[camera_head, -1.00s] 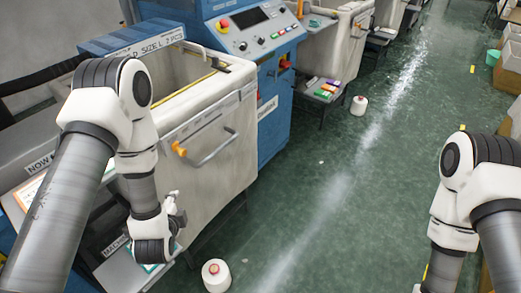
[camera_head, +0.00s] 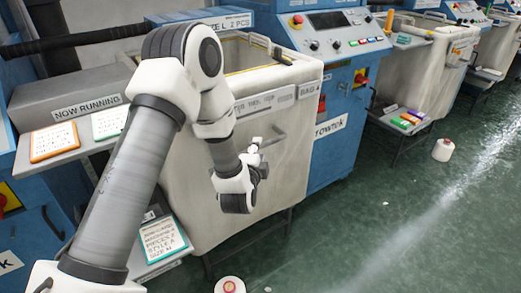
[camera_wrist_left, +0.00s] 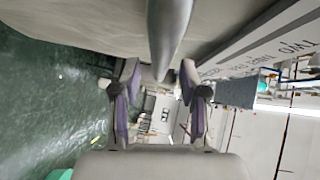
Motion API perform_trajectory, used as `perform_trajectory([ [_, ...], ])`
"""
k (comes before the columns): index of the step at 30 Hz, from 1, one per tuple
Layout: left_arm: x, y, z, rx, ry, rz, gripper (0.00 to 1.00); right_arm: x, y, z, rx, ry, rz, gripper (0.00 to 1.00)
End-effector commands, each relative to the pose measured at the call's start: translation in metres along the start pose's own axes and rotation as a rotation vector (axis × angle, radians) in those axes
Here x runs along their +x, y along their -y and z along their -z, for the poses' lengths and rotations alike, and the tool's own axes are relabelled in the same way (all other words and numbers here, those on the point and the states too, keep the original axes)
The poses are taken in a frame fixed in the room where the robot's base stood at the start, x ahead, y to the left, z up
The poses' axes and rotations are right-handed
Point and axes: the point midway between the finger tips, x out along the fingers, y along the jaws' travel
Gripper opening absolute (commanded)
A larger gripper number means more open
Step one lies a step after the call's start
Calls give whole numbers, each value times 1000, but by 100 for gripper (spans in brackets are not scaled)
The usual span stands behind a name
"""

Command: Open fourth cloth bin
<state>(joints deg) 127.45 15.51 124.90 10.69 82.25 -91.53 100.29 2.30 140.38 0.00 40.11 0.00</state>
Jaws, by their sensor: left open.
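My left gripper (camera_head: 257,148) is in front of that face at the handle. In the left wrist view the handle (camera_wrist_left: 168,35) runs in line with the gap between the open fingers of the left gripper (camera_wrist_left: 158,68); I cannot tell whether they touch it. My right gripper is out of view.
A blue control cabinet (camera_head: 335,105) stands right of the bin. A second off-white bin (camera_head: 425,75) is farther right. White cones lie on the green floor, one near (camera_head: 230,285) and one farther off (camera_head: 443,150). A tablet (camera_head: 163,239) is at lower left.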

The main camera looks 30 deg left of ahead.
Motion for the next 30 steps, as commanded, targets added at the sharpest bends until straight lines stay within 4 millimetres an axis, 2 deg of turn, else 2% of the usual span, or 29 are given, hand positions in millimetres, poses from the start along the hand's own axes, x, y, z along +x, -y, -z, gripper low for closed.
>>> perform_trajectory([
  [3, 19, -1, -1, 0, 1, 2, 43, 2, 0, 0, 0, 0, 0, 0],
  [6, 27, 0, 0, 0, 1, 1, 43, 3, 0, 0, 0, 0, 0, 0],
  [13, 28, 0, 0, 0, 0, -1, 43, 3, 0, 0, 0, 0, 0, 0],
  [15, 28, 0, 0, 0, 0, -1, 19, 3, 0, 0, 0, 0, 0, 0],
  [17, 28, 0, 0, 0, 0, -1, 0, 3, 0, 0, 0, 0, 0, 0],
  [30, 28, 0, 0, 1, 0, -3, 0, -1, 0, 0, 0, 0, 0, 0],
])
